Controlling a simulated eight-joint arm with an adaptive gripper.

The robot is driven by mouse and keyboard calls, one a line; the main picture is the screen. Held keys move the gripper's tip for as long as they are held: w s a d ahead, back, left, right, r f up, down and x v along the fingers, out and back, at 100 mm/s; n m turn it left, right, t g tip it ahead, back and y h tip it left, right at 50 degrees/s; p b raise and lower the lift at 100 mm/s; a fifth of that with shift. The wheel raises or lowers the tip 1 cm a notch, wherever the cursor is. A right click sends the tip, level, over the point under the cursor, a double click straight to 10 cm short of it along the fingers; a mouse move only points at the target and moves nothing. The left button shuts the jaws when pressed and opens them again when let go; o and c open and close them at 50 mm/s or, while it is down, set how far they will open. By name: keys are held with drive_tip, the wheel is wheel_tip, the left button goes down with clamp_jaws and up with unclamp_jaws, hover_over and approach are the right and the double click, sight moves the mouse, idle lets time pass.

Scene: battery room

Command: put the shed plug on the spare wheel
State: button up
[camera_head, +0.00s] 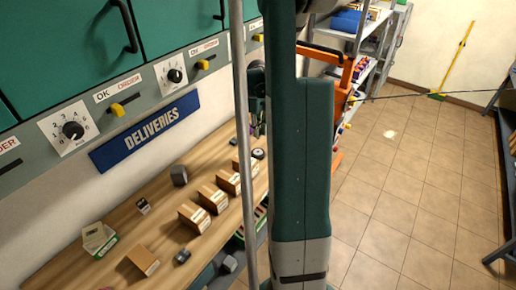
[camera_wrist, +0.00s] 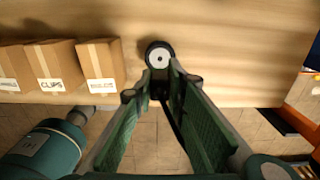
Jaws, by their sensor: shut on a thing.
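The spare wheel (camera_wrist: 159,57), a small black wheel with a pale hub, lies on the wooden bench top just beyond my fingertips in the wrist view. It also shows in the head view (camera_head: 258,153). My gripper (camera_wrist: 162,77) is shut on a small dark piece (camera_wrist: 160,88), seemingly the shed plug, at the fingertips close to the wheel's near side. The fingers hide most of this piece, and I cannot tell whether it touches the wheel. In the head view my arm hides much of the gripper.
Several cardboard boxes (camera_head: 193,215) stand in a row along the bench; in the wrist view one (camera_wrist: 101,62) is just left of the wheel. A grey block (camera_head: 179,175) stands behind them. Bench to the wheel's right is clear. An orange frame (camera_head: 320,85) stands beyond.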

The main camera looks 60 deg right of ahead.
drive_tip(key=shift+f, duration=2.55)
drive_tip(key=shift+f, duration=1.9)
drive_tip(key=shift+f, duration=0.2)
drive_tip(key=o, duration=0.9)
drive_tip(key=shift+r, duration=0.25)
drive_tip(key=shift+r, duration=5.95)
